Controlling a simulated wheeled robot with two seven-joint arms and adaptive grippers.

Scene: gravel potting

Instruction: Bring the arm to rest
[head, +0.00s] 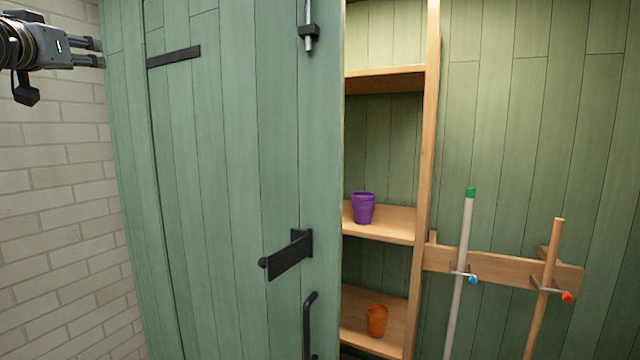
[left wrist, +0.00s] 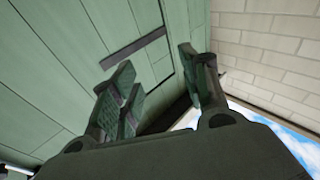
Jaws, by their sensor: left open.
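My left gripper (head: 97,53) is at the upper left of the head view, raised in front of the pale brick wall and beside the green door. Its fingers point right, toward the door. In the left wrist view the two sides of the gripper (left wrist: 160,85) stand apart with nothing between them. My right gripper is in neither view.
The green plank door (head: 220,150) stands left of wooden shelves (head: 385,228). A purple pot (head: 363,208) and an orange pot (head: 377,320) stand on separate shelves. Two long handles hang on a wooden rack (head: 500,266) at right. The brick wall (head: 55,200) borders the left.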

